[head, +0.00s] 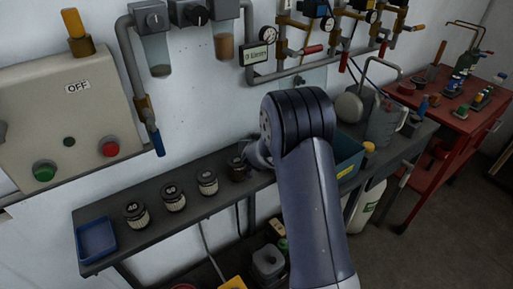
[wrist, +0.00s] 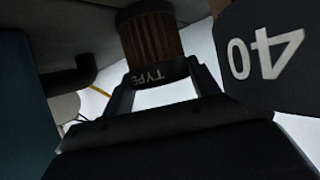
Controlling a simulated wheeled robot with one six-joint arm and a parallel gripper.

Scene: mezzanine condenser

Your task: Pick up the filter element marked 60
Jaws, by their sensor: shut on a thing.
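Several small dark-capped filter elements stand in a row on the grey shelf (head: 150,228) in the head view. The leftmost (head: 135,215) reads 40, and the second (head: 173,198) looks marked 60. The third's (head: 207,183) number is too small to be sure of. The rightmost (head: 238,169) is dark, right by my gripper (head: 250,157), which my arm partly hides. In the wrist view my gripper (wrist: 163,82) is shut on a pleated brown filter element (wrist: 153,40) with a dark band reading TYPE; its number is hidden. A dark cap marked 40 (wrist: 265,55) is close beside it.
An empty blue tray (head: 97,238) lies at the shelf's left end. A blue bin (head: 348,157) and a metal jug (head: 385,122) stand right of my arm. The wall pipes and a control box (head: 70,120) rise behind the shelf. A red cart (head: 455,120) stands at far right.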

